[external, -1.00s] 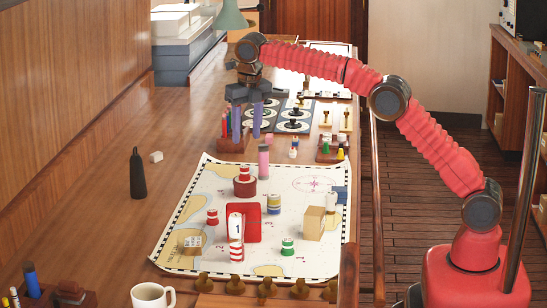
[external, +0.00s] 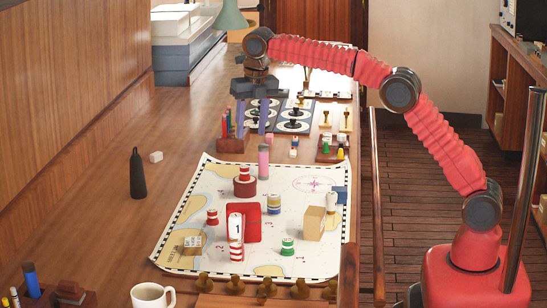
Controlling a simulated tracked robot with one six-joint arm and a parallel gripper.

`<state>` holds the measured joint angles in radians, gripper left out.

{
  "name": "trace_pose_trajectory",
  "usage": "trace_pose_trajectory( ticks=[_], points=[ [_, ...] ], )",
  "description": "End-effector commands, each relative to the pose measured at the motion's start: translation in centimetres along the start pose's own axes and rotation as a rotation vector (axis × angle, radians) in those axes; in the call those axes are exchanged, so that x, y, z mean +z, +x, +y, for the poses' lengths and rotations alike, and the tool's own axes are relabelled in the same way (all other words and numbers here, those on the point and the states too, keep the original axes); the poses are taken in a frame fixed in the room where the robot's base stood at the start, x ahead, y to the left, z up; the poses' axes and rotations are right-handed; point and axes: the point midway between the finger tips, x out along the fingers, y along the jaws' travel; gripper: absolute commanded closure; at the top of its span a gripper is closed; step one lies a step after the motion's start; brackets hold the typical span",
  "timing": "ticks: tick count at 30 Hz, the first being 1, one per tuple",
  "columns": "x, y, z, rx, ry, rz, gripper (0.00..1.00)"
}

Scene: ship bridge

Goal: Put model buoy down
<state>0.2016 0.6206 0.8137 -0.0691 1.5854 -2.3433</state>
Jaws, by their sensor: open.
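Several small striped model buoys stand on the chart (external: 200,190); I cannot tell which one the task means. One red-and-white buoy (external: 244,174) stands on a dark red round block (external: 245,188). Another red-and-white buoy (external: 236,251) stands at the front of the chart, and a small one (external: 212,217) at the left.
A red flat box (external: 252,234), a tan box (external: 314,223) and a pink cylinder (external: 263,160) crowd the chart. A pen holder (external: 233,145) and dark panels with round targets (external: 293,115) are near my gripper. A dark bottle (external: 137,175) stands left; the wooden table there is mostly clear.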

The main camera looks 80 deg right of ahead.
Motion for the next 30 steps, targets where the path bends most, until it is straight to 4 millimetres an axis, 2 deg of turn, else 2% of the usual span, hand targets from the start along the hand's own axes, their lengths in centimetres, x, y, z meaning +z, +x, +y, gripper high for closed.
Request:
trace_pose_trajectory(
  ticks=[1,6,15,24,30],
  points=[
    [-0.8,-0.9,-0.3,0.009,0.045,-0.005,0.56],
    [-3.4,-3.2,-1.4,0.041,0.227,-0.018,0.56],
    [-8.4,-6.0,-4.0,0.104,0.548,-0.021,0.56],
    [-13.9,-7.4,-7.6,0.170,0.870,-0.002,0.56],
    [-17.7,-7.4,-10.3,0.213,1.084,0.024,0.56]
  ],
)
